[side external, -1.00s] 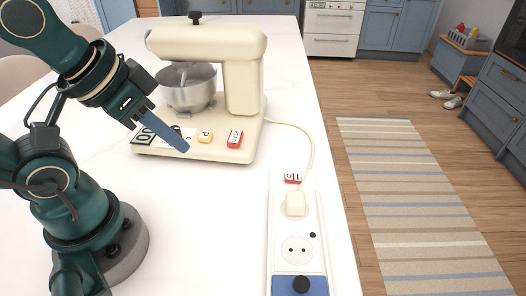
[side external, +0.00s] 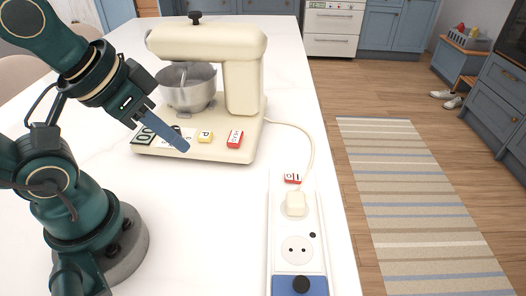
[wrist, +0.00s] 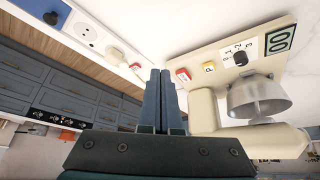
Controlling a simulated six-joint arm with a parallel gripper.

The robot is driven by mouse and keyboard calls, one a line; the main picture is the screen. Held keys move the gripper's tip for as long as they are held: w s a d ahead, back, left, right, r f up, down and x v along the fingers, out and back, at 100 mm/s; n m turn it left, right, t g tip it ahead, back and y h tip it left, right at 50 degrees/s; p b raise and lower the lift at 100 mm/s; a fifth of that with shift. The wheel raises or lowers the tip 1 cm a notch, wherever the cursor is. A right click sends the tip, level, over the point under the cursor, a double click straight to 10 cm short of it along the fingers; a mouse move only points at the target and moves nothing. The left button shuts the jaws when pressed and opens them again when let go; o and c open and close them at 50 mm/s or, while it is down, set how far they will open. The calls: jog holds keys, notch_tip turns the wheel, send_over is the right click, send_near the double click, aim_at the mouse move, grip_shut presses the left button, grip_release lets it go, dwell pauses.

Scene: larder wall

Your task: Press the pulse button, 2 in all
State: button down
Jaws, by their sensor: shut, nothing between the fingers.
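In the side view the tips are left of the P button and a little lower; touch cannot be told. In the wrist view the fingertips (wrist: 160,72) are left of the red switch (wrist: 184,75) and apart from the P button in the picture.
The mixer base also bears a dial (wrist: 240,58) and a display reading 00 (wrist: 280,38). A power strip (side external: 312,245) with a plug (side external: 295,204) and red rocker (side external: 292,178) lies at right, with a cord to the mixer. The white counter before the mixer is clear.

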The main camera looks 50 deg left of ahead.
jog(key=w+a+r+m+t+y, duration=0.35)
jog(key=w+a+r+t, duration=0.35)
jog(key=w+r+t, duration=0.45)
jog(key=m+g+h, duration=0.5)
jog(key=m+g, duration=0.3)
send_over(199, 135)
notch_tip(199, 135, down, 12)
jog(key=r, duration=0.1)
jog(key=shift+f+n, duration=0.25)
jog(key=shift+f, duration=4.4)
